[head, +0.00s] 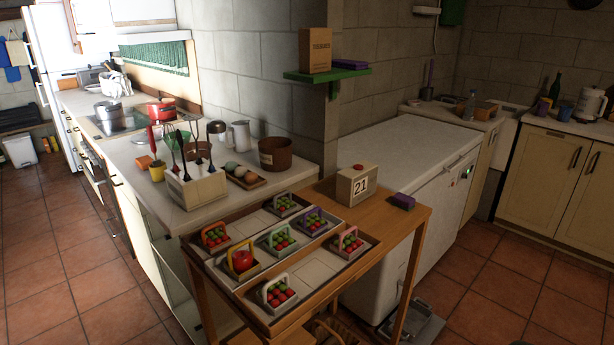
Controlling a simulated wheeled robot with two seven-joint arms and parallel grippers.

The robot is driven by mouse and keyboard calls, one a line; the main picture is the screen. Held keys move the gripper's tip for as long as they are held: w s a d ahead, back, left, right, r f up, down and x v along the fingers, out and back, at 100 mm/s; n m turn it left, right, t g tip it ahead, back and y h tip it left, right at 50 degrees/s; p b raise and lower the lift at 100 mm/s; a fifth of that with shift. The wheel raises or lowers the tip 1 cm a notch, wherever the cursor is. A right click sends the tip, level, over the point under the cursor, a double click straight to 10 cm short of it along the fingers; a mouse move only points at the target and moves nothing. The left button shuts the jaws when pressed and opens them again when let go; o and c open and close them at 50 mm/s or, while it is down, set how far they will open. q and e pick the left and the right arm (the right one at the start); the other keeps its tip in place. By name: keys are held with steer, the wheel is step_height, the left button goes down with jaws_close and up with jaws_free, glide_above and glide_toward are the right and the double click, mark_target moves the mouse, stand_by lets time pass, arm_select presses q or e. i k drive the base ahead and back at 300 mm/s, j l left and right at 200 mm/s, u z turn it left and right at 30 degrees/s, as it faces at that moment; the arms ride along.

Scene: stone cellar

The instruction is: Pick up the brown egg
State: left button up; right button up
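A small dark wooden tray (259,184) with a few eggs lies on the pale counter, between a utensil box and a brown pot. One pale egg (231,166) sits at its left end. A brownish egg (240,171) seems to sit beside it near the middle, and another rounded shape is at the right end. They are small in the head view, so their exact colours are hard to tell. Neither of my grippers is in view.
A utensil box (196,190) stands left of the egg tray and a brown pot (275,154) right of it. A wooden table (409,218) in front holds trays of small baskets and a calendar block (356,186). A white chest (405,150) stands right; tiled floor is open left.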

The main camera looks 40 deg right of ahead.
mark_target(251, 178)
steer(key=i+j+z, duration=0.1)
steer(key=j+z, duration=0.2)
steer(key=z, duration=0.15)
steer(key=j+z, duration=0.3)
steer(key=z, duration=0.15)
steer(key=j+z, duration=0.45)
steer(key=i+l, duration=0.05)
